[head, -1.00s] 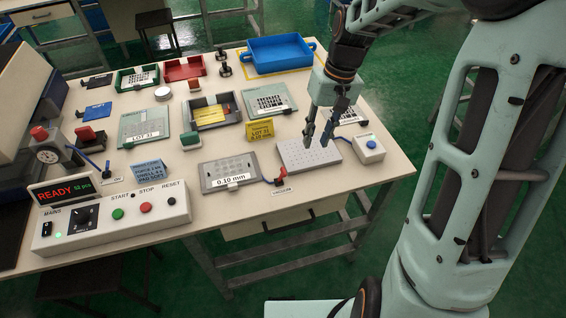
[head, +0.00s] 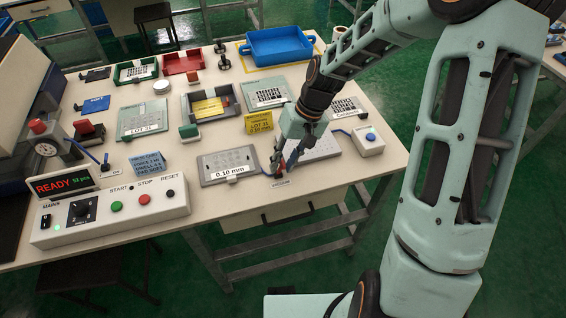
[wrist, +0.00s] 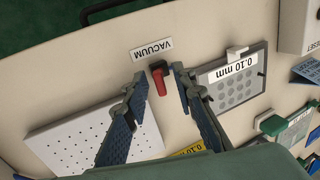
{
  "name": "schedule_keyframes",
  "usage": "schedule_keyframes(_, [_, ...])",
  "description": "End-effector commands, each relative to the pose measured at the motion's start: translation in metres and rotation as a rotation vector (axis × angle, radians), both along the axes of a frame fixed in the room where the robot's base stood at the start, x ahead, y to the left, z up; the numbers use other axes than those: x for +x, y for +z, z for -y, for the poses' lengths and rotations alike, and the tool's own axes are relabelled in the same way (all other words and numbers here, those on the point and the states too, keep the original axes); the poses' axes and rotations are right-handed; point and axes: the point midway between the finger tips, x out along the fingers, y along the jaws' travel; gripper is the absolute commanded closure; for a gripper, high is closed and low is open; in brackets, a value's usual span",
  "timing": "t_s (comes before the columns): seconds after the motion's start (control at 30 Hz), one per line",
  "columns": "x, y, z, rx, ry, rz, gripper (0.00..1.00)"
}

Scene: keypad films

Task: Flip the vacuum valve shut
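The vacuum valve has a red lever (wrist: 160,84) on a dark pivot, beside the VACUUM label (wrist: 152,50) in the wrist view. My gripper (wrist: 160,80) is open, with one finger on each side of the lever. Gaps show between the lever and both fingers, and nothing is held. In the head view my gripper (head: 279,165) is low at the front edge of the bench and largely hides the valve. The perforated white plate (wrist: 70,142) lies beside my fingers; part of it (head: 322,147) shows behind my gripper in the head view.
The grey 0.10 mm screen frame (head: 228,167) lies close to the left of my gripper. A white box with a blue button (head: 368,141) stands to the right. A yellow sign (head: 258,123) stands behind. The bench's front edge is close.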

Motion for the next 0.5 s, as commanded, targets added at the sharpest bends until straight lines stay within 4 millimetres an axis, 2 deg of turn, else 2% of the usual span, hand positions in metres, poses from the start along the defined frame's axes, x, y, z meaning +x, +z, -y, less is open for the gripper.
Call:
schedule_keyframes(0.3, [-0.0003, -0.0028, -0.0007, -0.001, 0.0, 0.0, 0.75])
schedule_keyframes(0.5, [-0.0002, -0.0025, -0.0006, -0.001, 0.0, 0.0, 0.97])
